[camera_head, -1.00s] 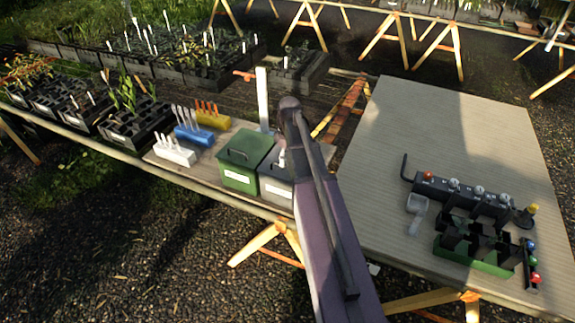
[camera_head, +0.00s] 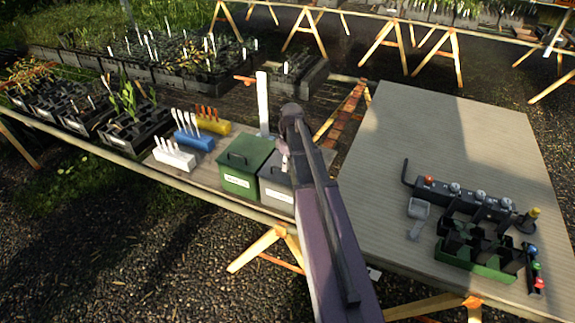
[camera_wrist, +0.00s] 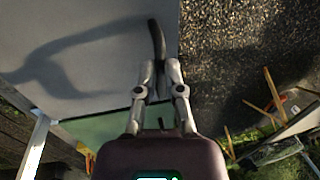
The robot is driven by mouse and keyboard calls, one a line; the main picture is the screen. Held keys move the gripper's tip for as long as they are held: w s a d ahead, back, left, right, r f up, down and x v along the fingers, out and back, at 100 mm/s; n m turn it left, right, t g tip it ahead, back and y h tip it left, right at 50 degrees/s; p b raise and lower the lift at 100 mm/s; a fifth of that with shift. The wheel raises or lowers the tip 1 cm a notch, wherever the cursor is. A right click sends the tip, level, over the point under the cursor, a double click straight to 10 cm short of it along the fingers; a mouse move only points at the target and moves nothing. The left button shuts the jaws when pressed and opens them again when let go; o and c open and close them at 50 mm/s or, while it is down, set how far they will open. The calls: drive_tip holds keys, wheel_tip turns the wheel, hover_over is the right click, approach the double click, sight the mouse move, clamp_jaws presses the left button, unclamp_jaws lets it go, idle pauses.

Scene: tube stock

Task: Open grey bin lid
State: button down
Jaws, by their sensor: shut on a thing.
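The grey bin (camera_head: 277,193) stands at the right end of the row of bins, directly right of the green bin (camera_head: 240,172). My arm covers much of its right side and top in the head view. In the wrist view the grey lid (camera_wrist: 120,55) fills the upper left, with a dark curved handle (camera_wrist: 153,30) at its right edge. My gripper (camera_wrist: 160,70) is shut on this handle, one finger on each side. The gripper also shows in the head view (camera_head: 283,158), partly hidden, over the grey bin. Whether the lid is raised at all cannot be told.
White (camera_head: 174,158), blue (camera_head: 195,139) and yellow (camera_head: 213,125) tag holders stand left of the bins. A white post (camera_head: 263,104) rises behind them.

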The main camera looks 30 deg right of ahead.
drive_tip(key=c, duration=0.8)
unclamp_jaws()
drive_tip(key=shift+o, duration=0.4)
drive_tip(key=shift+w+a+f, duration=0.1)
drive_tip(key=shift+w+a, duration=0.1)
drive_tip(key=shift+s, duration=0.1)
